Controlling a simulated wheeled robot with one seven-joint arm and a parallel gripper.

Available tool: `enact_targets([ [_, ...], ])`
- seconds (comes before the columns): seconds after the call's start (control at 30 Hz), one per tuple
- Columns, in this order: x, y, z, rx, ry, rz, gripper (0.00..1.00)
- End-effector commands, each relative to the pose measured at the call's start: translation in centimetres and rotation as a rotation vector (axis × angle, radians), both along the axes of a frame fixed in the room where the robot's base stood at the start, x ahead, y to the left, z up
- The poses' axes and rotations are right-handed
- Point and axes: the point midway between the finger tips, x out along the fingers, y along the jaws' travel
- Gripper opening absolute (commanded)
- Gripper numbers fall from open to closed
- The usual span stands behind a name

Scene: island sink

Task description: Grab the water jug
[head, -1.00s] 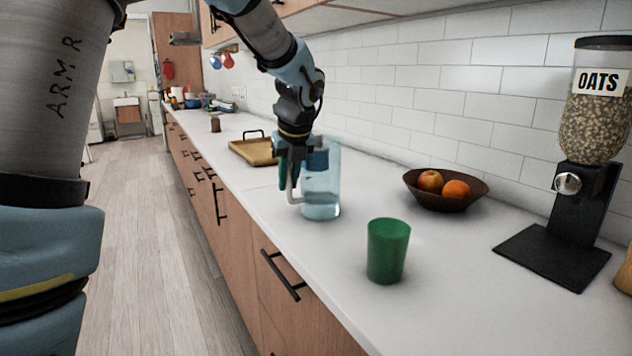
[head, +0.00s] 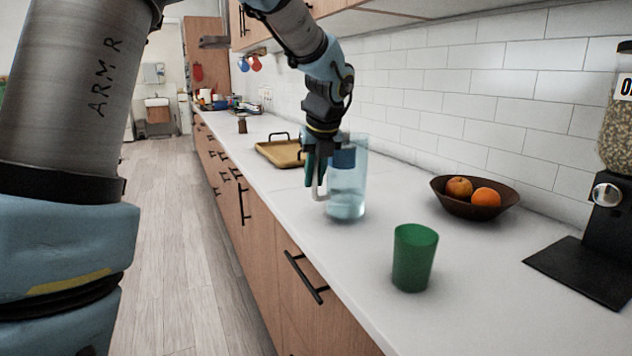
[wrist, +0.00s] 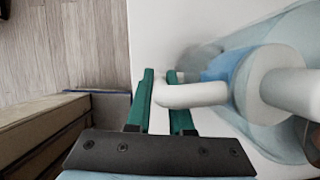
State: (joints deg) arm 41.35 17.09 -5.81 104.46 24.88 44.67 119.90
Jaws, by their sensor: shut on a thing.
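The water jug (head: 347,195) is a clear, bluish pitcher with a white handle. It stands upright on the white counter, or just above it; I cannot tell which. In the wrist view the jug (wrist: 290,45) fills the right side, with its white handle (wrist: 190,95) reaching left between the green fingers. My gripper (head: 316,178) points down at the jug's left side. In the wrist view my gripper (wrist: 160,95) is shut on the handle, a finger on each side of it.
A green cup (head: 413,260) stands in front of the jug. A brown bowl (head: 497,206) with fruit is at the right, near an oats dispenser (head: 606,215). A wooden tray (head: 277,152) lies behind the jug. The counter's front edge runs close to the left of the jug.

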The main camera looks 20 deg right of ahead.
Motion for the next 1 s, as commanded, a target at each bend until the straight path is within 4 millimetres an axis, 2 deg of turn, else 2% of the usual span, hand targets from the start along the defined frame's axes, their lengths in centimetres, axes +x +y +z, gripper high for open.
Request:
enact_targets([
  [0.6,0.0,0.0,6.0,-0.002,-0.003,0.000,0.00],
  [1.0,0.0,0.0,8.4,-0.002,-0.002,0.000,0.00],
])
